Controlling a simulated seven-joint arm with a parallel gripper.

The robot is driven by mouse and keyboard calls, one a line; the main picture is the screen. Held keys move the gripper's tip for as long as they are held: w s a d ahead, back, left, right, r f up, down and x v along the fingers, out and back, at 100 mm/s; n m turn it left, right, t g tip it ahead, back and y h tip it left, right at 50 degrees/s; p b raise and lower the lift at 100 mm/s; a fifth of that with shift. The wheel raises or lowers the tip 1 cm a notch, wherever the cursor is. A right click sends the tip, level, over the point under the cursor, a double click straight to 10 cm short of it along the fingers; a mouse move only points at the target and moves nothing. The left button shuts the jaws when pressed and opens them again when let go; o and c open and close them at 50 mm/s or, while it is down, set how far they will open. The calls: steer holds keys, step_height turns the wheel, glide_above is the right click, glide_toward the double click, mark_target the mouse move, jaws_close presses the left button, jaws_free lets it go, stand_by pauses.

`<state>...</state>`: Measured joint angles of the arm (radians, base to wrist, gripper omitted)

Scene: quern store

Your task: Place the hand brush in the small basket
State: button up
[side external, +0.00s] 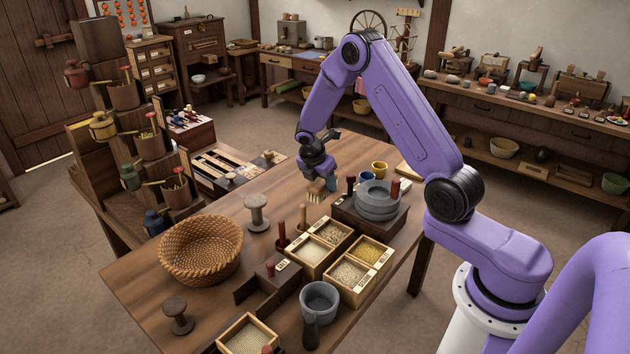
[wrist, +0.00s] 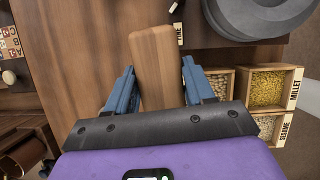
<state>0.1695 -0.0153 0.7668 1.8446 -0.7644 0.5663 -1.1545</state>
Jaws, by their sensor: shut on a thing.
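The hand brush (side external: 317,194) is under my gripper (side external: 318,178) at the far part of the table in the side view, with pale bristles pointing down. In the wrist view its plain wooden back (wrist: 158,62) lies between the two blue-grey fingers of my gripper (wrist: 158,72), which is shut on it. I cannot tell whether the bristles touch the table. The small basket (side external: 200,275), round and woven in brown wicker, stands at the left of the table, apart from the gripper. Its visible inside looks empty.
A grey quern (side external: 377,200) stands on a dark base right of my gripper. Grain boxes (side external: 330,242) fill the table's middle, with a grey mortar (side external: 319,300) in front.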

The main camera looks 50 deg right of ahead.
steer(key=shift+s+a+r, duration=0.2)
steer(key=shift+s+r, duration=0.1)
steer(key=shift+s, duration=0.3)
steer(key=shift+s+a+r, duration=0.15)
steer(key=shift+s+r, duration=0.1)
steer(key=shift+s, duration=0.3)
